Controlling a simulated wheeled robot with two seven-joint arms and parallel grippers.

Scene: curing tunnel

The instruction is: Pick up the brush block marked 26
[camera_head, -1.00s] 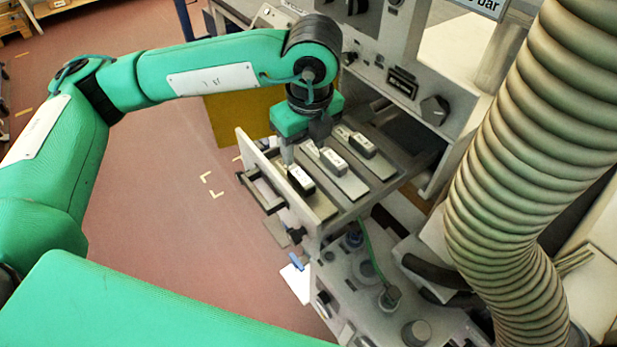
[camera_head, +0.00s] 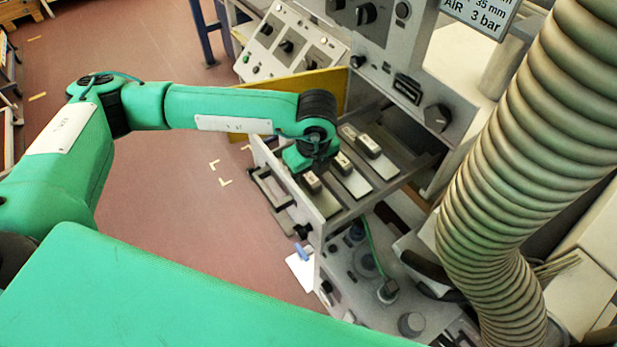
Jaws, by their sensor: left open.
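Three small dark brush blocks with pale tops lie on light plates in an open drawer: a near one (camera_head: 313,181), a middle one (camera_head: 343,163) and a far one (camera_head: 369,145). Their marks are too small to read, so I cannot tell which is 26. My left gripper (camera_head: 308,170) is over the drawer at the near block, with its green body covering part of that block. Its fingers are mostly hidden under the wrist; it is open, and I see nothing held. My right gripper is not in view.
The drawer's front wall (camera_head: 287,188) stands at the left of the blocks. A control panel with knobs (camera_head: 408,90) rises behind. A thick ribbed hose (camera_head: 530,150) fills the right side. Below are fittings with a green cable (camera_head: 373,248).

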